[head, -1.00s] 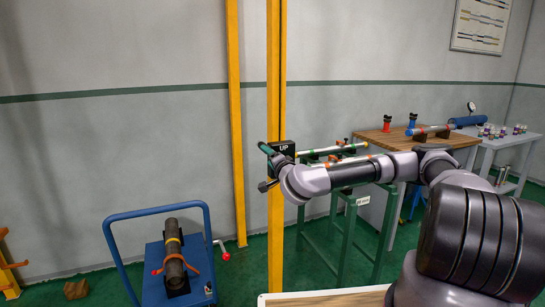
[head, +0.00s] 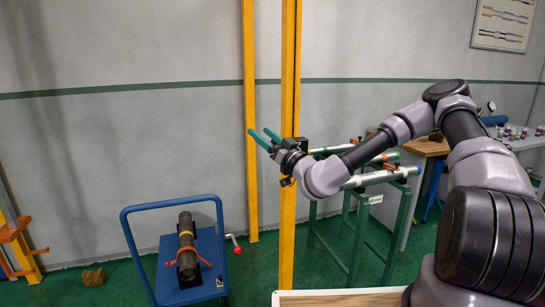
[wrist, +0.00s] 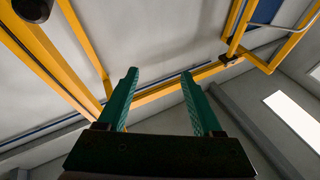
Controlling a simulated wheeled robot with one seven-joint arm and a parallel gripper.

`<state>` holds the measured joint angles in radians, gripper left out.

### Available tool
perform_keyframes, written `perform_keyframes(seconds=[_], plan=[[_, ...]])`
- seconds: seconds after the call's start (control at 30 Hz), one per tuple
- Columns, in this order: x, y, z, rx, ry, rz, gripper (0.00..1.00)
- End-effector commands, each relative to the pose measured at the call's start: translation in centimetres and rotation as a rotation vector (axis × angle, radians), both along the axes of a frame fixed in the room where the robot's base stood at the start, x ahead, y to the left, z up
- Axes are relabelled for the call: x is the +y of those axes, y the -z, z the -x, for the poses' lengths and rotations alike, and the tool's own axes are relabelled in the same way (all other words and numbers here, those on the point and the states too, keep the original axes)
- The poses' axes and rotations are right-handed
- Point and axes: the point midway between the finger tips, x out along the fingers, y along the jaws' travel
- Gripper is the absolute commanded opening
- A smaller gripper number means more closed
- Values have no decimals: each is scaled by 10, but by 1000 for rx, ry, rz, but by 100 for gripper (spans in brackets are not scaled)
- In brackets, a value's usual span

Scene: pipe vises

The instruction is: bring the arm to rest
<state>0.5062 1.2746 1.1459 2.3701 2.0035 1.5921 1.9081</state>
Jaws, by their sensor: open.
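My gripper (head: 262,138) is at the end of my raised arm in the head view, in front of the yellow posts. Its two green fingers point up and to the left, spread apart with nothing between them. In the wrist view my gripper (wrist: 160,88) also shows two green fingers apart and empty. That view looks up past the fingers at the grey wall, the yellow frame and a bright light panel.
A blue cart (head: 172,252) carries a dark pipe (head: 187,247) with an orange strap. Yellow posts (head: 288,215) stand behind my gripper. A green stand (head: 355,230) holds pipes behind my arm. A wooden bench (head: 425,146) is at right. The wall left of my gripper is clear.

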Motion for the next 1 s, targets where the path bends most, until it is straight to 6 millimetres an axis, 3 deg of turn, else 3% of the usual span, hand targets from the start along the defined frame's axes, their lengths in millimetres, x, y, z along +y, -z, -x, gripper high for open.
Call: perform_keyframes(seconds=[0.1,0.23,0.47,0.7,0.93,0.97,1.0], plan=[[21,-19,37,-334,-74,234,67],[35,-27,79,-711,-147,460,67],[36,-22,148,-1408,-267,782,67],[2,-9,194,-2168,-390,991,67],[-55,-9,214,-2907,-536,1032,67],[-64,-11,215,2854,531,-972,67],[-76,-14,217,2758,522,-884,67]])
